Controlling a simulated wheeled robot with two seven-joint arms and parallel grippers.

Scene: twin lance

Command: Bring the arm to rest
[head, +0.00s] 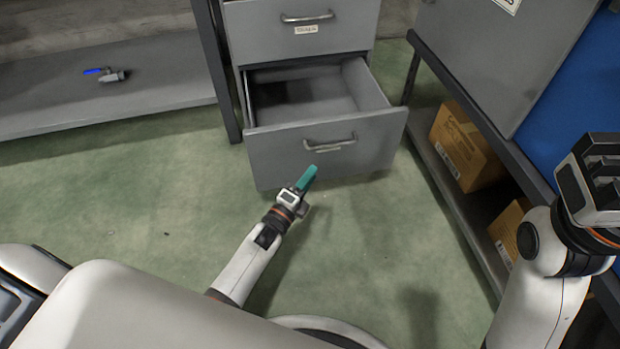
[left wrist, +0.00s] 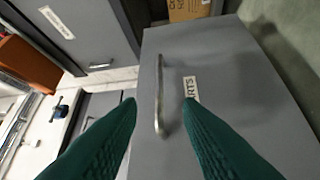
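My left gripper (head: 309,174) has teal fingers and is in front of the lower drawer (head: 270,158), which is pulled out. In the left wrist view its two fingertips (left wrist: 159,102) stand apart with nothing held between them. The drawer's bar handle (head: 330,144) is beyond the fingers and looks apart from them. In the left wrist view the handle (left wrist: 159,90) shows in line with the gap between the fingertips. My right gripper (head: 598,172) is raised at the right edge of the head view; its finger opening cannot be made out.
The upper drawer (head: 340,32) is shut. A valve with a blue lever (head: 106,75) lies on the low shelf (head: 150,95) at left. Cardboard boxes (head: 462,145) sit under the bench at right. The green floor (head: 110,190) is largely clear.

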